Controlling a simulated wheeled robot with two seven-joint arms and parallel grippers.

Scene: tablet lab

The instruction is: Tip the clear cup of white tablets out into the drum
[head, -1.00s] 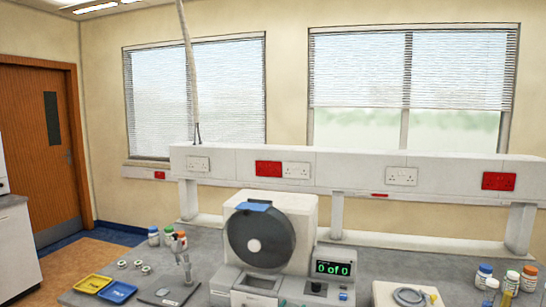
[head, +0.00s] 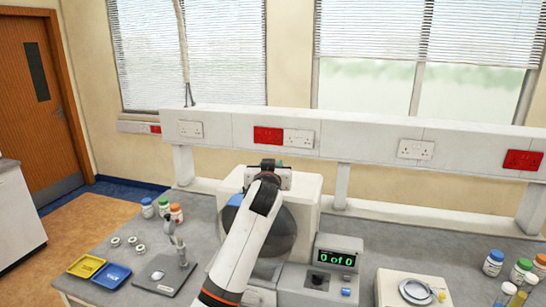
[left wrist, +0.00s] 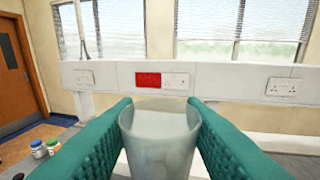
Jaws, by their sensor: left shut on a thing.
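The drum (head: 284,232) is a dark round disc on the front of a white machine (head: 307,192) in the head view. My left arm crosses in front and hides much of it. My left gripper (head: 270,166) is above the drum, at the height of the machine's top. In the left wrist view its two green fingers are shut on the clear cup (left wrist: 160,145), which looks upright. The cup looks cloudy, and I cannot make out single tablets in it. In the head view the cup is hidden behind the gripper. My right gripper is not in view.
A balance (head: 405,287) with a grey dish stands further right, near several bottles (head: 520,270). Yellow (head: 86,265) and blue (head: 111,276) trays lie at left. A socket rail (head: 370,140) runs behind.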

